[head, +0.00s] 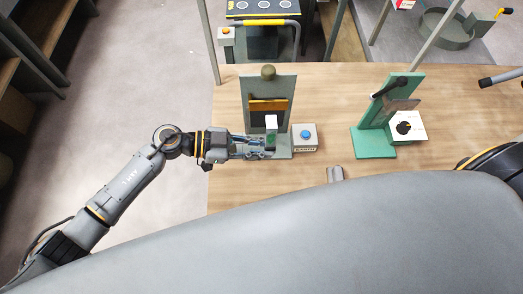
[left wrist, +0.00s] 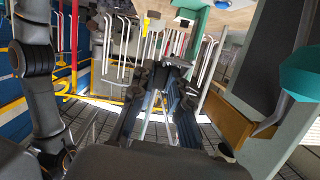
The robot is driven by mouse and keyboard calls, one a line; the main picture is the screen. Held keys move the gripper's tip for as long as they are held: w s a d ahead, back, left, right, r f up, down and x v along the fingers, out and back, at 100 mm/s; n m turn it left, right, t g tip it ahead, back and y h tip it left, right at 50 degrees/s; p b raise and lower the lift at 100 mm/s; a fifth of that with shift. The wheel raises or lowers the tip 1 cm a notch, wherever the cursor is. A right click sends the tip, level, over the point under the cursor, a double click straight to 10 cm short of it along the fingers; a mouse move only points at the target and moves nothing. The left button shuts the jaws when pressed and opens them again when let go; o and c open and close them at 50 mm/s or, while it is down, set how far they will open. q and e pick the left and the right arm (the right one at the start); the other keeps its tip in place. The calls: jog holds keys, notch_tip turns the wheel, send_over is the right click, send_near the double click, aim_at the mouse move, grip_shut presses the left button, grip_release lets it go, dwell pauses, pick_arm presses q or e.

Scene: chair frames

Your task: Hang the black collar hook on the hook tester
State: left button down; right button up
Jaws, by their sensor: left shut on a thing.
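A grey-green upright stand (head: 287,91) with a round brown knob and an orange bar stands at the table's left; its panel also shows in the left wrist view (left wrist: 262,65). A green stand (head: 376,113) with a black bar (head: 388,88) and a brown piece stands to the right. I cannot tell which stand is the hook tester. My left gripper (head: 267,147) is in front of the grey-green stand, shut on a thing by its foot. I cannot make out the black collar hook there. My right gripper is not in view.
A grey box (head: 305,137) with a blue button sits right of the left stand. A white box (head: 413,125) with a black shape on it is beside the green stand. The wooden table (head: 335,100) is clear between the stands. A yellow-railed cart (head: 272,23) stands behind.

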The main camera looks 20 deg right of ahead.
pick_arm(q)
jog(key=w+f+b, duration=0.1)
jog(key=w, duration=0.1)
jog(key=w+d+f+b, duration=0.1)
jog(key=f+b, duration=0.1)
jog(key=shift+w+d, duration=0.1)
jog(key=shift+w, duration=0.3)
jog(key=shift+r, duration=0.1)
jog(key=shift+p, duration=0.35)
dwell(0.6)
jog(key=shift+p, duration=0.3)
jog(key=shift+w, duration=0.2)
